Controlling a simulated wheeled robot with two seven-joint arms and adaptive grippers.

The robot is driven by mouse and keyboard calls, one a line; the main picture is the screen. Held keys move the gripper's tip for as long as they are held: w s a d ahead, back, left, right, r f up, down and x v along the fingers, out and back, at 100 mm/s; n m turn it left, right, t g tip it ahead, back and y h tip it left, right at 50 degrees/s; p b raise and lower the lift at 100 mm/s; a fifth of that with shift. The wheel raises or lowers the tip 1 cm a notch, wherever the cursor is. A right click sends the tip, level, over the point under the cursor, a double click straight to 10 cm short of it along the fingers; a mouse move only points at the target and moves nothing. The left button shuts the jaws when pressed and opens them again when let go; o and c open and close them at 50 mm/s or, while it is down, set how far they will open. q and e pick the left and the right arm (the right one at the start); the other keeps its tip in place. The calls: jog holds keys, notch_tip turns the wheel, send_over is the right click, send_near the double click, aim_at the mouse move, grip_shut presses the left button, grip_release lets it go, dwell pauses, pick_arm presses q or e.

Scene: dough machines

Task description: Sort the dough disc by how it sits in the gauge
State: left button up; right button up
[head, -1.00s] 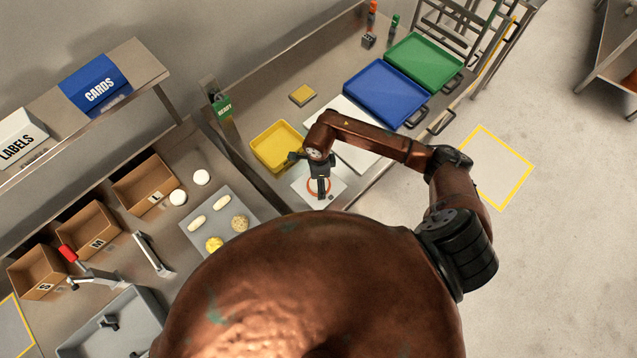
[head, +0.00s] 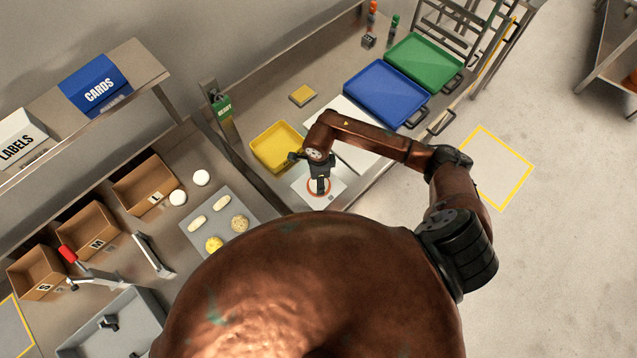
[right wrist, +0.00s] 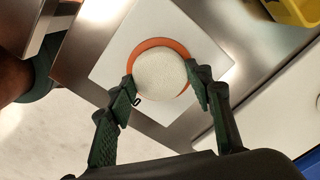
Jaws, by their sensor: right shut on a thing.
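The dough disc (right wrist: 160,75) is pale, round and flat. In the right wrist view it lies over the orange ring gauge (right wrist: 178,45), with a crescent of the ring showing along its upper edge and right side. My right gripper (right wrist: 160,92) is shut on the disc, one finger at each side. In the head view the right gripper (head: 319,186) is low over the gauge (head: 313,193) and hides most of the disc. I cannot tell whether the disc rests inside the ring or on its rim. My left gripper is not in view.
A yellow tray (head: 257,160) stands left of the gauge. Blue (head: 352,99) and green (head: 421,40) trays lie at the upper right, and a white board (head: 377,155) lies beside the gauge. A grey sheet (head: 197,241) holds several dough pieces. Boxes marked S, M and L stand at left.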

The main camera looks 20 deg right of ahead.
jog(key=shift+r, duration=0.65)
jog(key=shift+r+p, duration=1.5)
jog(key=shift+r, duration=0.95)
